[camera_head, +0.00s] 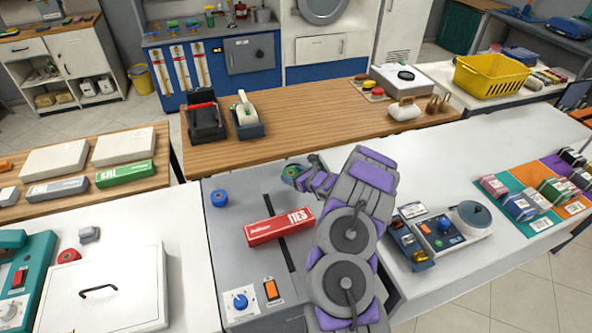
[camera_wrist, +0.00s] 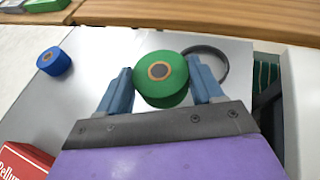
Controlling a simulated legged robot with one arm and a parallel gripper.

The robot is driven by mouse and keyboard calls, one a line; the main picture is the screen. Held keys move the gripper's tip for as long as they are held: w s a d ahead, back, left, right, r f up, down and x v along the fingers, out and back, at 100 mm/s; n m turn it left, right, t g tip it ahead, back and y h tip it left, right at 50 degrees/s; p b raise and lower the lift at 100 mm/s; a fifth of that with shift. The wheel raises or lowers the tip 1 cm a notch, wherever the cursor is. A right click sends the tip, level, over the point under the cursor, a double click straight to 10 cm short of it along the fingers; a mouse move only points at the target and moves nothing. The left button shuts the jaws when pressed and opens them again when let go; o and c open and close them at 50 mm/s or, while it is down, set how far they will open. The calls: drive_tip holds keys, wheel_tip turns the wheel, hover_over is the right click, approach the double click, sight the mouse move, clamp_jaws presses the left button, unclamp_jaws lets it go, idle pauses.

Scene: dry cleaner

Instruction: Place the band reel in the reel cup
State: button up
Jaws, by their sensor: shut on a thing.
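A green band reel (camera_wrist: 163,78) with a brown core and dark centre hole sits between the two blue-grey fingers of my gripper (camera_wrist: 162,82), which is shut on it. In the head view the reel (camera_head: 291,171) shows at the tip of my gripper (camera_head: 297,174), over the far end of the grey machine top. A dark round rim (camera_wrist: 224,65), which looks like the reel cup, lies just beyond and right of the reel in the wrist view. The reel and right finger hide part of it. Whether the reel touches it, I cannot tell.
A blue roll (camera_head: 219,198) stands left on the grey machine top (camera_head: 225,245). A red box (camera_head: 279,227) lies across its slot. A wooden counter (camera_head: 310,125) with a tape dispenser (camera_head: 245,115) is behind. A white counter with a labelling device (camera_head: 440,232) is right.

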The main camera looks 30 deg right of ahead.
drive_tip(key=w+d, duration=0.2)
drive_tip(key=w+d+f, duration=0.1)
drive_tip(key=w+d, duration=0.1)
drive_tip(key=shift+w+d+b, duration=0.15)
drive_tip(key=shift+d+b, duration=0.15)
drive_tip(key=shift+d, duration=0.1)
drive_tip(key=shift+w+d+f, duration=0.1)
drive_tip(key=shift+w+d, duration=0.05)
drive_tip(key=shift+w, duration=0.15)
drive_tip(key=shift+w+r, duration=0.2)
drive_tip(key=shift+w, duration=0.3)
drive_tip(key=shift+w+d+f, duration=0.1)
drive_tip(key=shift+d+f, duration=0.05)
drive_tip(key=shift+d, duration=0.05)
drive_tip(key=f, duration=0.2)
drive_tip(key=f+b, duration=0.1)
drive_tip(key=shift+d+f, duration=0.2)
drive_tip(key=shift+f, duration=0.15)
drive_tip(key=shift+r, duration=0.1)
drive_tip(key=o, duration=1)
drive_tip(key=shift+a, duration=0.2)
drive_tip(key=shift+o, duration=0.3)
drive_tip(key=shift+d, duration=0.1)
